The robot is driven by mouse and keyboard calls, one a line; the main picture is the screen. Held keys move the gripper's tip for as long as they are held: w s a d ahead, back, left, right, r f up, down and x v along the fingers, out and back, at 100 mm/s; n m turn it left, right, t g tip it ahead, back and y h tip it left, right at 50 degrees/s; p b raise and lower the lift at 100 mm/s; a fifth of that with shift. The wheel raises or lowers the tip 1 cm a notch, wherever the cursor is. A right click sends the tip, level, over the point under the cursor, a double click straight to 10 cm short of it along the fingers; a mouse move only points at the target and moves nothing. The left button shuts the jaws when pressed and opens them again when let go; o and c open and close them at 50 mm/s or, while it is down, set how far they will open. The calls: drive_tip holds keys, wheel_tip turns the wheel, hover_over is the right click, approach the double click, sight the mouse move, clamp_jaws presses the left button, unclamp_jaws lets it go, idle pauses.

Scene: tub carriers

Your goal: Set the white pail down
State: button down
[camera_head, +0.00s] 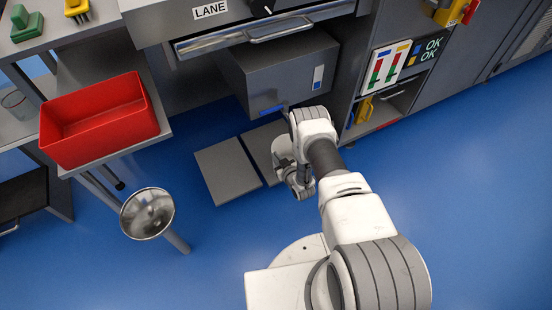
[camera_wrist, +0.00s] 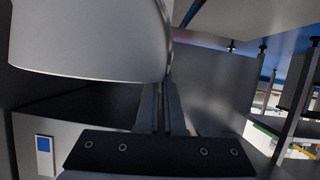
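The white pail (camera_wrist: 85,40) fills the upper left of the wrist view, large and close, with a smooth curved wall and a rounded lower edge. My gripper (camera_wrist: 162,105) shows at the bottom middle of that view. Its two fingers are close together at the pail's right edge and appear shut on its thin wall; the exact contact is partly hidden. In the head view my arm reaches down in front of the grey box, and my wrist hides most of what it holds. I cannot tell whether the pail touches anything below.
Two flat grey plates (camera_head: 228,171) lie on the blue floor beside my wrist, below the grey box (camera_head: 283,70). A red tub (camera_head: 100,115) sits on a bench at left. A round metal dish on a post (camera_head: 148,213) stands nearby. The floor at right is clear.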

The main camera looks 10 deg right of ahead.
drive_tip(key=c, duration=1.4)
unclamp_jaws()
drive_tip(key=shift+c, duration=0.2)
drive_tip(key=o, duration=0.4)
